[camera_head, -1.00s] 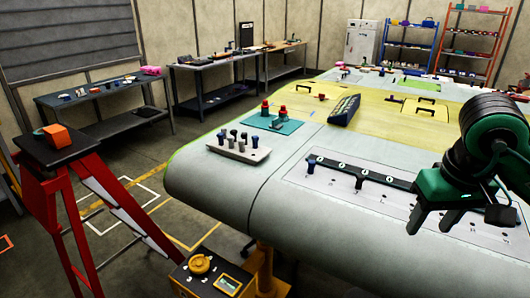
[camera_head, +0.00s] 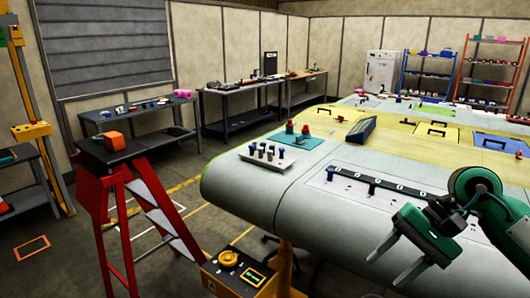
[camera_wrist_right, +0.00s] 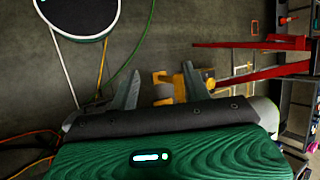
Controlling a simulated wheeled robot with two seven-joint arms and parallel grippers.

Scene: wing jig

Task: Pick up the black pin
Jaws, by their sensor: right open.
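A white pin block (camera_head: 266,158) stands near the wing's left end and holds several dark and blue-grey upright pins. Which of these are black is hard to tell at this size. A dark pin (camera_head: 372,187) also stands at the black strip (camera_head: 390,187) on the wing panel, right of a blue pin (camera_head: 331,173). My right gripper (camera_head: 396,262) is open and empty, its two grey fingers pointing down-left over the wing's front side, well apart from the pins. The right wrist view shows its open fingers (camera_wrist_right: 160,80) with no pin between them. My left gripper is out of view.
A teal mat (camera_head: 301,143) with red-topped items lies behind the block, and a dark blue case (camera_head: 361,130) sits farther right.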

